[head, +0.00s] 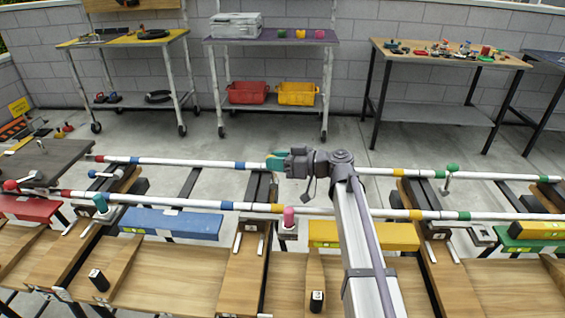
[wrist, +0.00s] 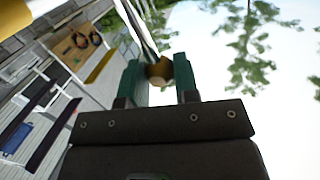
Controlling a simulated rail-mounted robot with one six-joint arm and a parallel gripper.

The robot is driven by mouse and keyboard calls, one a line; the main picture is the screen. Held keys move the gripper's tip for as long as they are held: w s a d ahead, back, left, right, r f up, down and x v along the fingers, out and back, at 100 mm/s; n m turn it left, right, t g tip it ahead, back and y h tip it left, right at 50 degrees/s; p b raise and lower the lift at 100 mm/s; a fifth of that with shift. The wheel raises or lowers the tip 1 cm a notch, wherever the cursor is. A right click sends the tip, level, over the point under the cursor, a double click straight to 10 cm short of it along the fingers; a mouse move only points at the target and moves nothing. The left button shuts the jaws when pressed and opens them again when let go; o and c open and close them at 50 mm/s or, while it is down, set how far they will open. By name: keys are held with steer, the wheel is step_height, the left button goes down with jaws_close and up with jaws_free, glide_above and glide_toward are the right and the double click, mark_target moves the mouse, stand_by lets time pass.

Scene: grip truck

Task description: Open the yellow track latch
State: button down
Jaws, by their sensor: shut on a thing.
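My gripper (head: 276,161) is at the far white rail, its green fingers pointing left in the head view. In the wrist view my gripper (wrist: 160,75) is shut on a small yellow-brown rounded knob (wrist: 157,72), which looks like the handle of the yellow track latch. In the head view the fingers and wrist hide this latch, so its angle cannot be told. A white bar (wrist: 137,27) runs up from near the fingers in the wrist view.
Two white rails, the near one (head: 185,203) and the far one, cross the scene. A yellow beam (head: 365,236) and a blue beam (head: 170,223) lie in front. Open floor lies behind.

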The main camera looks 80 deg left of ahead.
mark_target(277, 183)
steer(key=c, duration=0.9)
jaws_free()
steer(key=shift+o, duration=0.2)
steer(key=shift+r, duration=0.1)
step_height(277, 183, up, 10)
steer(key=p, duration=1)
